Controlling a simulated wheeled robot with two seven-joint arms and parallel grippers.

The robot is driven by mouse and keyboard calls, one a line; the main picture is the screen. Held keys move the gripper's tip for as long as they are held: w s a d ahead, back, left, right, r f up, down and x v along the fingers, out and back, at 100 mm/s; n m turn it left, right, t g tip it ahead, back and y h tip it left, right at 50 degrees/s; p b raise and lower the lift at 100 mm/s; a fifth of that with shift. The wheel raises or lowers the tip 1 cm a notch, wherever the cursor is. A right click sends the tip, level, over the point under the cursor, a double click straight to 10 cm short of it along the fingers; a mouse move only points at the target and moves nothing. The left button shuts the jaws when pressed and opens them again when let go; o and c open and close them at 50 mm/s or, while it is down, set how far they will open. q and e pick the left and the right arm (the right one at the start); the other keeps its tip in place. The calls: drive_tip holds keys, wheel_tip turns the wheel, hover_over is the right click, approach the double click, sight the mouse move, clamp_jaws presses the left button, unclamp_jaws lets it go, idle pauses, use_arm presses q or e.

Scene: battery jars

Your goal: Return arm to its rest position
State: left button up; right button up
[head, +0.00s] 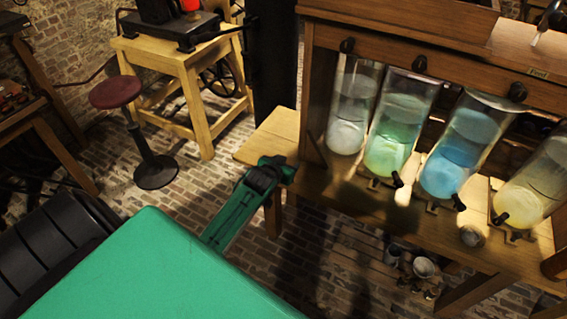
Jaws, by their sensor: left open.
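My left arm, green with dark joints, reaches up near the middle of the head view. Its dark and green end, my left gripper (277,169), is by the left end of the wooden bench (268,136). The gripper is open, and nothing shows in it; its fingers are small and hard to make out. Whether it touches the bench I cannot tell. My right gripper is not in view.
Glass jars of clear (351,105), green (398,125), blue (459,145) and yellow (530,185) liquid stand in the wooden rack at right. A red-topped stool (116,92) and wooden stand (187,83) are behind left. Brick floor between is clear.

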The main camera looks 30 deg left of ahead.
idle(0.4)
use_arm(q)
drive_tip(key=s+d+f+m+g, duration=0.1)
drive_tip(key=s+d+f+g, duration=0.1)
drive_tip(key=s+f, duration=0.65)
drive_tip(key=s+d+f+g+h, duration=0.15)
drive_tip(key=s+f, duration=0.25)
drive_tip(key=f, duration=1)
drive_tip(key=s+d+f+m+g, duration=0.1)
drive_tip(key=s+d+f+g, duration=0.15)
drive_tip(key=s+f, duration=0.65)
drive_tip(key=s+d+f+g, duration=0.1)
drive_tip(key=s+f, duration=0.5)
drive_tip(key=s, duration=0.4)
drive_tip(key=s+d+f+m+g, duration=0.1)
drive_tip(key=s+f, duration=0.4)
drive_tip(key=s, duration=0.6)
drive_tip(key=s+d+f+g, duration=0.3)
drive_tip(key=s+f, duration=0.3)
drive_tip(key=s, duration=0.4)
drive_tip(key=shift+s+d+f+m+h, duration=0.2)
drive_tip(key=shift+f+m+h, duration=0.1)
drive_tip(key=shift+h, duration=0.05)
